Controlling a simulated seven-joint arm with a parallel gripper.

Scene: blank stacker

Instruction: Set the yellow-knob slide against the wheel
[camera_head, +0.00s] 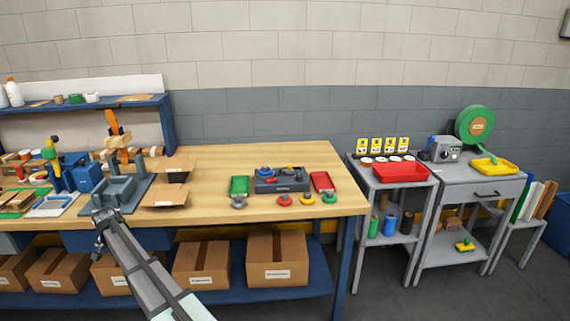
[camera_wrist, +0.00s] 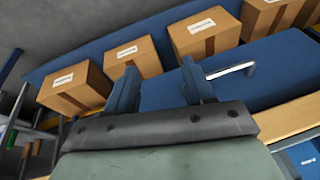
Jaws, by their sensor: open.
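A dark grey fixture block (camera_head: 280,187) sits on the wooden table, right of its middle. A blue wheel-like disc (camera_head: 265,171) lies on its left part. A small yellow knob (camera_head: 290,166) stands on its right part; its slide is too small to make out clearly. My gripper (camera_head: 101,222) is at the front edge of the table, well left of the block. In the wrist view my gripper (camera_wrist: 160,86) has its two blue fingers apart with nothing between them. The block and wheel are not in the wrist view.
A green tray (camera_head: 240,186) and a red tray (camera_head: 322,181) flank the block. Several small knobs, one red-and-yellow (camera_head: 284,200), lie before it. A grey-blue fixture (camera_head: 119,187) stands near my gripper. Cardboard boxes (camera_wrist: 205,32) fill the lower shelf.

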